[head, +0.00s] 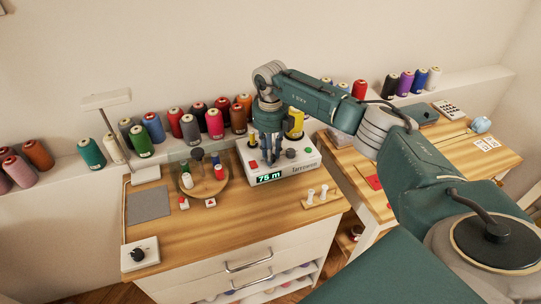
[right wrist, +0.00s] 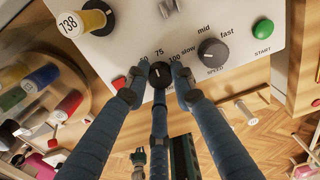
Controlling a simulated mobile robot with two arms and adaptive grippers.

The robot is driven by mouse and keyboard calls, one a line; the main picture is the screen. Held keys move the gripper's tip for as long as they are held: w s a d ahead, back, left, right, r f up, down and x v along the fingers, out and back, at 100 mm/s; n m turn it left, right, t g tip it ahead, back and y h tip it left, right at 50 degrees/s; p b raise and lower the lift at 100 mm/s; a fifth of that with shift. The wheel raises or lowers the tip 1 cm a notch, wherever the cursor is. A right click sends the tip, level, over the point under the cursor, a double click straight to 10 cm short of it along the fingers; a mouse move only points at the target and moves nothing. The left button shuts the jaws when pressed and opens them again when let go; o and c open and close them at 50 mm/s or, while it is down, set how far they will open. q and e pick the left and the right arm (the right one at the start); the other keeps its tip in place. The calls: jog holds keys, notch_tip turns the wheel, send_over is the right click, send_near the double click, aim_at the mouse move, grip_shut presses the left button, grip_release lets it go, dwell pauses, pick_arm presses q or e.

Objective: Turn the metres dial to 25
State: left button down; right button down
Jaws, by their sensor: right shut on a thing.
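The winding machine (head: 292,163) is a white box on the wooden table, marked Tarnowen, and its green display (head: 269,177) reads 75 m. The metres dial (right wrist: 161,72) is a small black knob on its panel, with 75 printed above it and 100 to its right; the other marks are partly covered by a finger. My right gripper (head: 270,156) reaches down onto the panel. In the right wrist view my right gripper (right wrist: 157,82) has its blue fingers closed around the dial. My left gripper is not in view.
Beside the dial are a grey speed knob (right wrist: 212,52) and a green START button (right wrist: 265,28). A yellow spool (right wrist: 86,20) stands close by on the machine. A round tray (head: 219,191) with spools is left of the machine; a small peg rack (head: 321,197) is in front.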

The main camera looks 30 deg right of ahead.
jog(key=n+b, duration=0.1)
jog(key=n, duration=0.2)
jog(key=shift+w+d+n+b, duration=0.1)
jog(key=shift+n+b, duration=0.25)
jog(key=shift+n, duration=0.05)
jog(key=n+b, duration=0.1)
jog(key=n, duration=0.2)
jog(key=shift+n, duration=0.3)
jog(key=n+b, duration=0.1)
jog(key=n, duration=0.2)
jog(key=shift+r+n, duration=0.1)
jog(key=shift+n, duration=0.2)
jog(key=shift+r+n+b, duration=0.1)
jog(key=shift+n+b, duration=0.45)
jog(key=shift+n, duration=1.05)
jog(key=c, duration=1.5)
grip_release()
jog(key=shift+o, duration=0.2)
